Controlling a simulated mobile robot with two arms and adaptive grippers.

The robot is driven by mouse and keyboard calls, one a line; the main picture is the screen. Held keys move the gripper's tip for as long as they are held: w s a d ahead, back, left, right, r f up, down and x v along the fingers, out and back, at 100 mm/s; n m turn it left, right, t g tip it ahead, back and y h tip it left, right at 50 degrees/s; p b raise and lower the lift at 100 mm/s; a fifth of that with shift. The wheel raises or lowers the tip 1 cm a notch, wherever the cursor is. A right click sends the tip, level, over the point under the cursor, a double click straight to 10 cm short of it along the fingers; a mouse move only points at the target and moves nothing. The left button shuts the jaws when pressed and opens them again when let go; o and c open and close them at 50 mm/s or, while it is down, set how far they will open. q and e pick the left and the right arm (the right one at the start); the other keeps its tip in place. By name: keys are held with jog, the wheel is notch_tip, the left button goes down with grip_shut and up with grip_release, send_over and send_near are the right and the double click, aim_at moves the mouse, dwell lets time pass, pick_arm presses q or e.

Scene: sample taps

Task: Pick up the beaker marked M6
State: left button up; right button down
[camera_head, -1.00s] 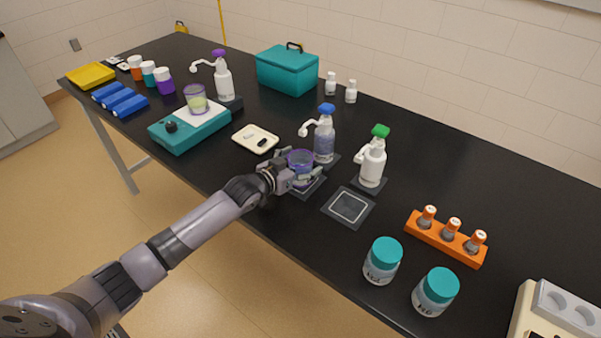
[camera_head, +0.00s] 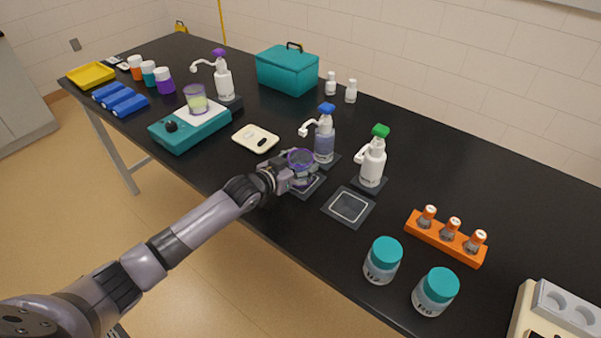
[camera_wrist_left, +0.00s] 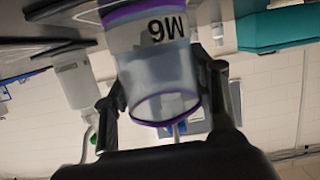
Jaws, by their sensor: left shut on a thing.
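The beaker marked M6 (camera_head: 301,157) is clear with a purple rim and stands over a dark square pad (camera_head: 312,187) at the front middle of the bench. In the left wrist view the beaker (camera_wrist_left: 158,65) fills the middle, its M6 label appearing upside down. My left gripper (camera_head: 303,172) is shut on the beaker, with a finger on each side of it. In the wrist view the gripper (camera_wrist_left: 165,95) also shows both fingers against the beaker's sides. I cannot tell whether the beaker's base touches the pad. My right gripper is not in view.
A blue-topped dispenser bottle (camera_head: 324,136) stands just behind the beaker, its spout towards the left. A green-topped bottle (camera_head: 371,162) and an empty pad (camera_head: 349,207) are to the right. A cream tray (camera_head: 255,139) and a teal stirrer (camera_head: 172,138) are to the left.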

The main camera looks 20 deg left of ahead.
pick_arm(q)
jog(key=shift+r, duration=0.2)
jog(key=shift+r+b, duration=0.45)
jog(key=shift+r, duration=1.2)
jog(key=shift+s+a+b, duration=0.5)
jog(key=shift+s+a, duration=0.5)
jog(key=shift+s, duration=1.8)
jog(key=shift+s+a+b, duration=0.45)
jog(key=shift+s+a, duration=0.6)
jog(key=shift+s, duration=1.75)
jog(key=shift+s+a+b, duration=0.5)
jog(key=shift+s+a, duration=0.5)
jog(key=shift+s, duration=1.8)
